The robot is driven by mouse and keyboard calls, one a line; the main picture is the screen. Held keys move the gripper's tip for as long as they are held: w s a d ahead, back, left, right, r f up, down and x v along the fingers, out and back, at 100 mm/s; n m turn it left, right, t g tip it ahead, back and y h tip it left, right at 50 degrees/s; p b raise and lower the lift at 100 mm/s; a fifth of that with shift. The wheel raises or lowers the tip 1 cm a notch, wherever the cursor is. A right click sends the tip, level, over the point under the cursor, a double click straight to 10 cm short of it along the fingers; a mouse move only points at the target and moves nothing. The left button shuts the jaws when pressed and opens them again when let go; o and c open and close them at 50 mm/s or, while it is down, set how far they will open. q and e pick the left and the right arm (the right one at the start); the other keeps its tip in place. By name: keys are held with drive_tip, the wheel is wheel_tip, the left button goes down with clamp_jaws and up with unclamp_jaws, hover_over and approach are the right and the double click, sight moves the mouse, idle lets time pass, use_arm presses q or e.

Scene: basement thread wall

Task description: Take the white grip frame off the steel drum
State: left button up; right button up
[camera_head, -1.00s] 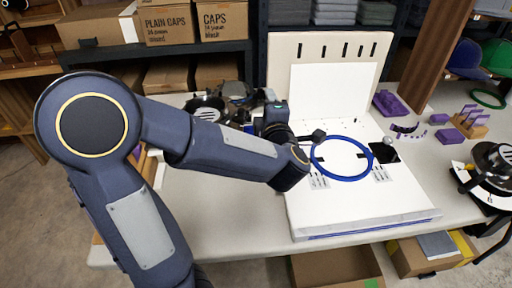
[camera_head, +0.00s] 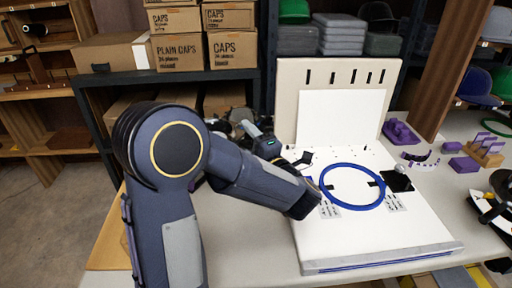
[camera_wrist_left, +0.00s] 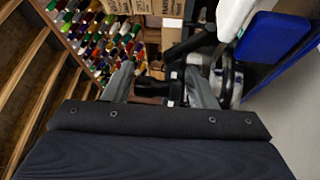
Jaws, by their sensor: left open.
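My left gripper (camera_head: 256,131) is at the back left of the table, beside the dark and silver drum assembly (camera_head: 238,117), largely behind my own arm. In the left wrist view its two grey fingers (camera_wrist_left: 160,88) are spread, with a black part of the assembly showing between them. The steel drum (camera_wrist_left: 236,88) shows there as a shiny cylinder just right of the fingers. I cannot clearly pick out the white grip frame; whether a finger touches anything is unclear. My right gripper is not in view.
A white board fixture (camera_head: 345,235) with a blue hoop (camera_head: 326,178) stands right of my arm. Stacked cap boxes (camera_head: 232,50) are on the shelf behind. Purple blocks (camera_head: 463,164) and dark round gear (camera_head: 503,187) are at the right. Thread spools (camera_wrist_left: 95,35) show in the left wrist view.

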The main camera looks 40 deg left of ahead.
use_arm(q)
drive_tip(key=shift+w+a+r, duration=0.1)
drive_tip(key=shift+w+a, duration=0.05)
drive_tip(key=shift+a, duration=0.2)
drive_tip(key=shift+c, duration=0.4)
